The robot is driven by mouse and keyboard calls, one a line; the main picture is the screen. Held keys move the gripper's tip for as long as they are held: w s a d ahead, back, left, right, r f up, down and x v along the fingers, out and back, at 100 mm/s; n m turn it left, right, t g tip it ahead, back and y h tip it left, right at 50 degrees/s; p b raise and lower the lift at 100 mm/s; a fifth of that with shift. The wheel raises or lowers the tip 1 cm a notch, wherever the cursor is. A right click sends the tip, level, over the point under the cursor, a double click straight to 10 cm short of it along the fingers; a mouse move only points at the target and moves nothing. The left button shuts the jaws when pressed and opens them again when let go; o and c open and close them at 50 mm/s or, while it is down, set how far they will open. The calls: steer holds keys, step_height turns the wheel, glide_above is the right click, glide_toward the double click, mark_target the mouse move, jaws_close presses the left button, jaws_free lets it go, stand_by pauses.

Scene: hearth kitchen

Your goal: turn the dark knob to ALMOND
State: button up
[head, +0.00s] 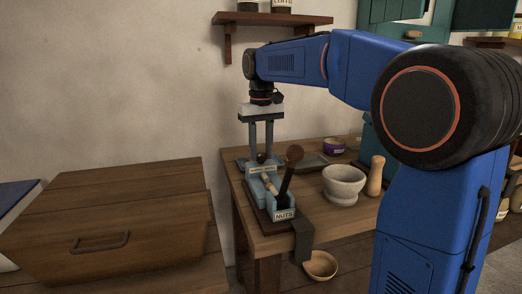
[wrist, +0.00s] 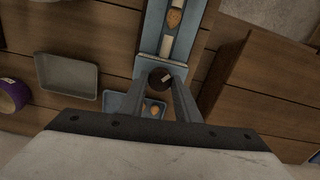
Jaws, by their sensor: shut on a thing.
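The dark round knob (wrist: 160,78) sits on a blue-grey fixture (wrist: 154,38) in the wrist view. A pale mark shows on its top, toward the right. My gripper (wrist: 161,84) points down with one finger on each side of the knob and is shut on it. In the head view my gripper (head: 262,153) reaches down to the same fixture, and the knob (head: 261,158) is small between the fingertips. A brown almond-like shape (wrist: 174,18) lies on the fixture's far part, with another nut-like shape (wrist: 154,110) on the near side. I cannot read the word ALMOND.
A mortar (head: 344,185), pestle (head: 376,176), grey tray (wrist: 68,76) and purple tin (wrist: 12,95) are nearby. A wooden chest (head: 115,215) stands at left.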

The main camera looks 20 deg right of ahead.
mark_target(261, 154)
steer(key=shift+m, duration=0.7)
steer(key=o, duration=1)
steer(key=shift+o, duration=0.2)
step_height(261, 154, up, 17)
steer(key=shift+r, duration=0.2)
